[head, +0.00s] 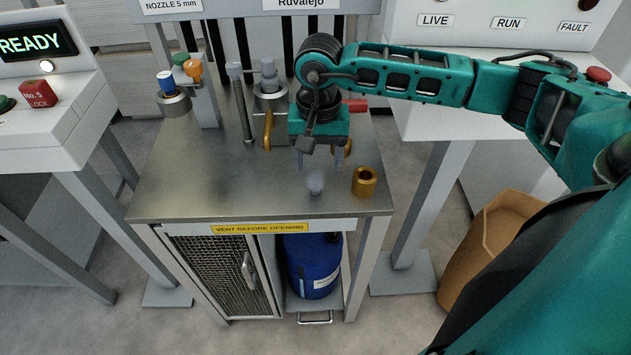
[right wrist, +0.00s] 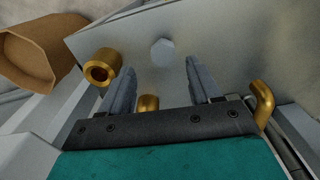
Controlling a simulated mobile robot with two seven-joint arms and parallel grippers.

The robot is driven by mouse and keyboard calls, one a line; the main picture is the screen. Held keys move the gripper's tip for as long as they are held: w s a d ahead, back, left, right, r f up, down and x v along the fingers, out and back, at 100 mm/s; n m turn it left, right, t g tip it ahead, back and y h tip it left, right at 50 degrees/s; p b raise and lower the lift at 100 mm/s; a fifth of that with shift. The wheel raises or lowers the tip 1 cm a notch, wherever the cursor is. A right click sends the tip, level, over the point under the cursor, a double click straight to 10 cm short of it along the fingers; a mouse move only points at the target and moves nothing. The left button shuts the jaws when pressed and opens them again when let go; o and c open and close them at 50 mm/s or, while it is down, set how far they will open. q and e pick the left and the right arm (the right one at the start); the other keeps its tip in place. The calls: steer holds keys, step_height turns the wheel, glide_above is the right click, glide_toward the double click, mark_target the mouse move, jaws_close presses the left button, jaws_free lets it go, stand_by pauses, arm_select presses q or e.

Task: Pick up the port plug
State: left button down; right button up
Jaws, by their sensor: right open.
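The port plug looks to be the small grey piece with a six-sided top (head: 316,184) standing on the steel bench top near its front edge. It also shows in the right wrist view (right wrist: 163,50), just beyond and between the fingertips. My right gripper (head: 319,170) is open and empty, pointing down above the plug, with its fingers apart on either side. I see no contact between fingers and plug. My left gripper is not in view.
A hollow brass collar (head: 364,182) stands on the bench just right of the plug. A grey fitting (head: 269,88) and a metal post (head: 242,105) stand behind. A blue drum (head: 311,268) sits under the bench. The front left of the bench top is clear.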

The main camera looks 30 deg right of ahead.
mark_target(316, 177)
steer(key=shift+w+a+f, duration=0.1)
steer(key=shift+f, duration=1.45)
steer(key=shift+w+a+f, duration=0.1)
steer(key=shift+f, duration=1.45)
steer(key=shift+c, duration=0.4)
steer(key=c, duration=1)
steer(key=shift+o, duration=0.2)
steer(key=shift+r, duration=0.15)
